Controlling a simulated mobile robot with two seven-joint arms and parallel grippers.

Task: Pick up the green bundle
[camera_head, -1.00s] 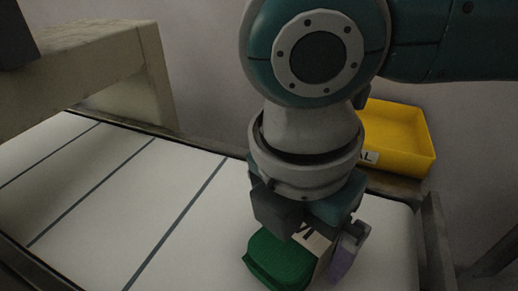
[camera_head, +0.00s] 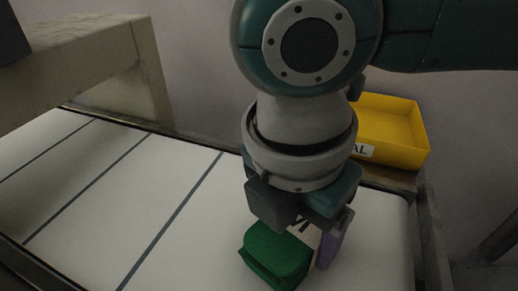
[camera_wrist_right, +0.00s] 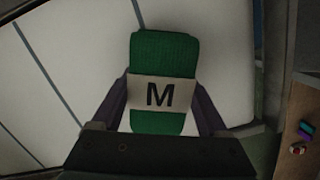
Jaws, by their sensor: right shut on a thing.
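The green bundle (camera_head: 277,254) is a folded knit piece with a pale band marked "M". It also shows in the right wrist view (camera_wrist_right: 164,58), upright in the picture between the two purple fingers. My right gripper (camera_head: 302,245) is shut on the green bundle, with a finger on each side at the band (camera_wrist_right: 162,94). In the head view the wrist hides part of the band and one finger. I cannot tell whether the bundle touches the white surface below. My left gripper is not in view.
The white belt-like surface (camera_head: 140,190) has dark cross lines and is clear left of the bundle. A yellow bin (camera_head: 408,146) with a partly hidden label stands behind at the right. A beige frame (camera_head: 85,60) spans the left. Small coloured items (camera_wrist_right: 305,130) lie on a wooden surface at right.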

